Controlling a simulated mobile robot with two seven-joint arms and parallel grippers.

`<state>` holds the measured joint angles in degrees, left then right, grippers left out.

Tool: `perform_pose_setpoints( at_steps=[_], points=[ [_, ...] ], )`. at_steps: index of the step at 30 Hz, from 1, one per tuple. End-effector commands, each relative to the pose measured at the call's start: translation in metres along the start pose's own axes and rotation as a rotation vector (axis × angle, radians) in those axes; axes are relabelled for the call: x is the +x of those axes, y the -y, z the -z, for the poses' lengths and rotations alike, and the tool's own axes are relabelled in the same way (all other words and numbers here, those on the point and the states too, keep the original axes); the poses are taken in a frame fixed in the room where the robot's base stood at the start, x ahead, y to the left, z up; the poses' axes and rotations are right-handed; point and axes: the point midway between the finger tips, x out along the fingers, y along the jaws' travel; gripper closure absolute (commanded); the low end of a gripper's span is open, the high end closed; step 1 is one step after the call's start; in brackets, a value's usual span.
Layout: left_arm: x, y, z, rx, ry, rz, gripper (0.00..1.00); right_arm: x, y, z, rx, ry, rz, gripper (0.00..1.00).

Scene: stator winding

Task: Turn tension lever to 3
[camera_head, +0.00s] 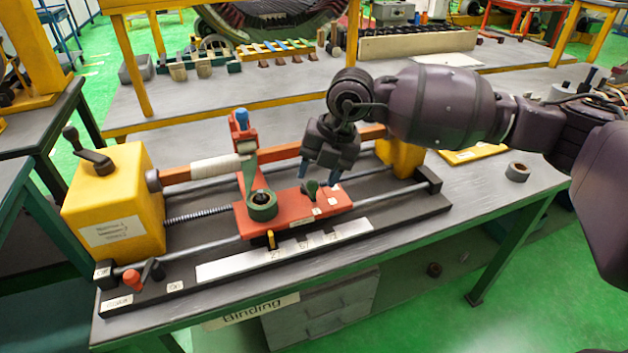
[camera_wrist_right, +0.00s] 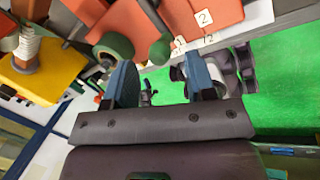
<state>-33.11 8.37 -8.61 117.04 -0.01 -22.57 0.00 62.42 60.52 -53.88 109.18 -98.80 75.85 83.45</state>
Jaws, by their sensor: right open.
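The tension lever is most likely the small piece with a dark green knob (camera_head: 311,187) on the red carriage (camera_head: 285,214) of the winding machine. Small white number labels (camera_head: 317,212) sit beside it. My right gripper (camera_head: 319,176) points down over the carriage, its blue fingertips apart around or just above the knob; contact cannot be told. In the right wrist view the green knob (camera_wrist_right: 160,49) shows beyond the gap between the open fingers (camera_wrist_right: 161,82), near labels reading 1 and 2 (camera_wrist_right: 204,17). My left gripper is out of view.
A green roller (camera_head: 262,204) and a blue-topped red post (camera_head: 242,125) stand on the carriage, left of my gripper. A yellow gearbox with a crank (camera_head: 117,205) is at the left end. A grey ring (camera_head: 517,172) lies on the clear right part of the table.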

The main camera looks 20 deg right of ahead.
Motion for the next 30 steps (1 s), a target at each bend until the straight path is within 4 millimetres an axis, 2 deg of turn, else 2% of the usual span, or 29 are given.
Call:
perform_pose_setpoints(
  at_steps=[1,6,17,20,27,30],
  points=[
    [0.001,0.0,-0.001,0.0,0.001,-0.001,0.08,0.008,0.0,0.0,0.0,-0.002,0.0,0.5],
    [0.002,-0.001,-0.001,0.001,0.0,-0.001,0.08,0.021,0.0,0.0,0.001,0.0,0.0,0.5],
    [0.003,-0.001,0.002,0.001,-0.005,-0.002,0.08,0.024,0.0,0.0,0.0,0.001,-0.002,0.5],
    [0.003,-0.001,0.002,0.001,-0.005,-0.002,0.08,0.024,0.0,0.0,0.0,0.001,-0.002,0.62],
    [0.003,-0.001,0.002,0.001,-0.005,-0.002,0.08,0.024,-0.001,0.0,0.0,0.001,-0.002,0.98],
    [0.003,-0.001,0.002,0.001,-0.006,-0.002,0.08,0.024,0.0,0.0,-0.002,0.0,-0.002,0.98]
  ],
)
